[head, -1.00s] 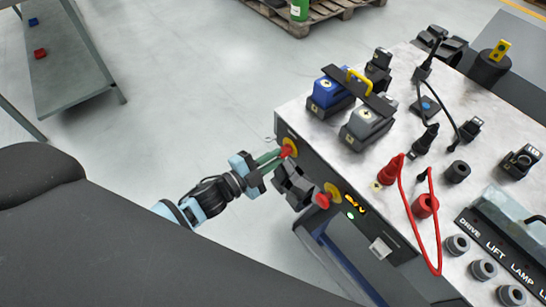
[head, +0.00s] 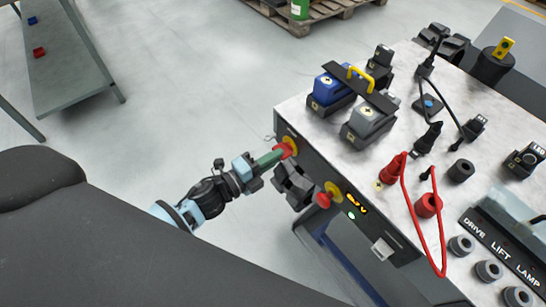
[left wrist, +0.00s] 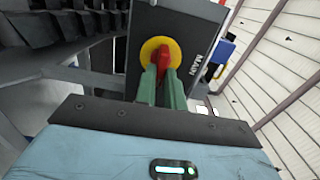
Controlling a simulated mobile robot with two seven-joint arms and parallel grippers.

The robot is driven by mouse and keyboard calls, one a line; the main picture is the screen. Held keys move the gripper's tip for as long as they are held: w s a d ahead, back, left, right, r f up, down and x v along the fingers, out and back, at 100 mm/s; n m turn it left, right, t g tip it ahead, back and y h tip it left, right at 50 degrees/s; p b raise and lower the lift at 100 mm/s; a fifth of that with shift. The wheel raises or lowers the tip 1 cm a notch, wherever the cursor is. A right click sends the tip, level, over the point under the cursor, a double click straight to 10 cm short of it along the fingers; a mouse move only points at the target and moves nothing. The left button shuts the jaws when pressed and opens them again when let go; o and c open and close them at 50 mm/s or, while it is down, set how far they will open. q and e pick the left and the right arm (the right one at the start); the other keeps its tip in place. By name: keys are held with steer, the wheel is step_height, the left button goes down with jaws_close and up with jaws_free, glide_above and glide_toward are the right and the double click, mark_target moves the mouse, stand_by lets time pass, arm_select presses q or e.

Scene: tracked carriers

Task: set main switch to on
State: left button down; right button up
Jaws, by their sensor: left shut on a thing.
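The main switch (left wrist: 163,58) is a red handle on a yellow round plate, on the dark side panel marked MAIN in the left wrist view. In the head view the main switch (head: 287,149) is at the panel's upper left corner. My left gripper (head: 277,156) reaches it from the left, its green fingers shut on the red handle. In the left wrist view the fingers (left wrist: 163,76) stand on both sides of the handle, which looks roughly upright there. My right gripper is not in view.
A second red knob on a yellow plate (head: 328,195) sits to the right on the same panel, near a green light (head: 351,216). A dark block (head: 293,185) juts out between them. The carrier top (head: 310,112) holds blue and grey modules and cables. Open floor lies left.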

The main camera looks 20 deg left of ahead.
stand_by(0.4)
arm_select(q)
steer(key=c, duration=1.5)
jaws_free()
steer(key=shift+s, duration=0.1)
steer(key=v, duration=0.7)
steer(key=shift+s+a+b, duration=0.2)
steer(key=shift+s+b, duration=0.05)
steer(key=shift+b, duration=0.05)
